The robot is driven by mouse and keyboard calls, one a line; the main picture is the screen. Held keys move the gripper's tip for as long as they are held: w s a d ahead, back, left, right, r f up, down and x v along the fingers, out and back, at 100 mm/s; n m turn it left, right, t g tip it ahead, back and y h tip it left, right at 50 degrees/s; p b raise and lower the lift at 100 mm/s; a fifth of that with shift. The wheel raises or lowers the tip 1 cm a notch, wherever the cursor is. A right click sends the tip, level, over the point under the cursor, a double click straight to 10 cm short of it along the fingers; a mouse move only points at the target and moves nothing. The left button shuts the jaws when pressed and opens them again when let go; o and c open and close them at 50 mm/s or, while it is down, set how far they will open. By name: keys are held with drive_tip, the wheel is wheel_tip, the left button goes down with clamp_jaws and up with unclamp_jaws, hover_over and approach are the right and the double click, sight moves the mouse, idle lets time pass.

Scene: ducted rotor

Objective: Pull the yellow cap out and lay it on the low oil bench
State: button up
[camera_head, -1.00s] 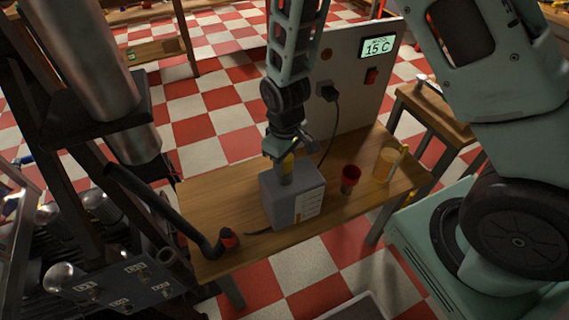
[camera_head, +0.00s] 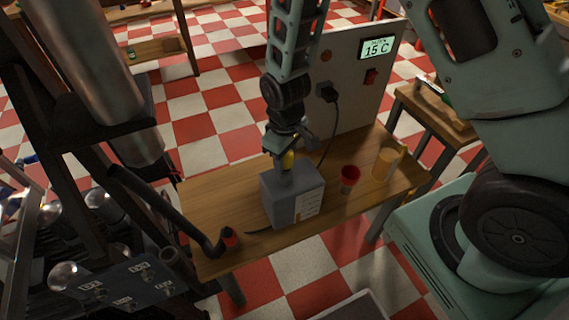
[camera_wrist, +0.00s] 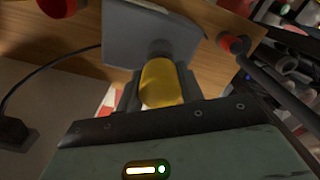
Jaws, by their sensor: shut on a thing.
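The yellow cap (camera_wrist: 161,83) is between the fingers of my gripper (camera_wrist: 160,90), which is shut on it. In the head view my gripper (camera_head: 287,158) points down over the grey box, with a bit of yellow cap (camera_head: 289,160) showing. The grey box (camera_head: 282,200) has a short grey neck on top and a white label, and stands on the wooden bench (camera_head: 225,190). In the wrist view the cap is in line with the box's neck (camera_wrist: 160,48); I cannot tell whether they still touch.
A red cup (camera_head: 349,175) and a yellowish clear beaker (camera_head: 384,164) stand right of the box. A black hose with a red end (camera_head: 230,238) lies at the bench's left front. A panel reading 15 C (camera_head: 377,48) with a plugged cable stands behind. Another low wooden table (camera_head: 440,108) is at right.

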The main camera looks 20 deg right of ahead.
drive_tip(key=shift+r+p, duration=1.15)
drive_tip(key=shift+r, duration=0.4)
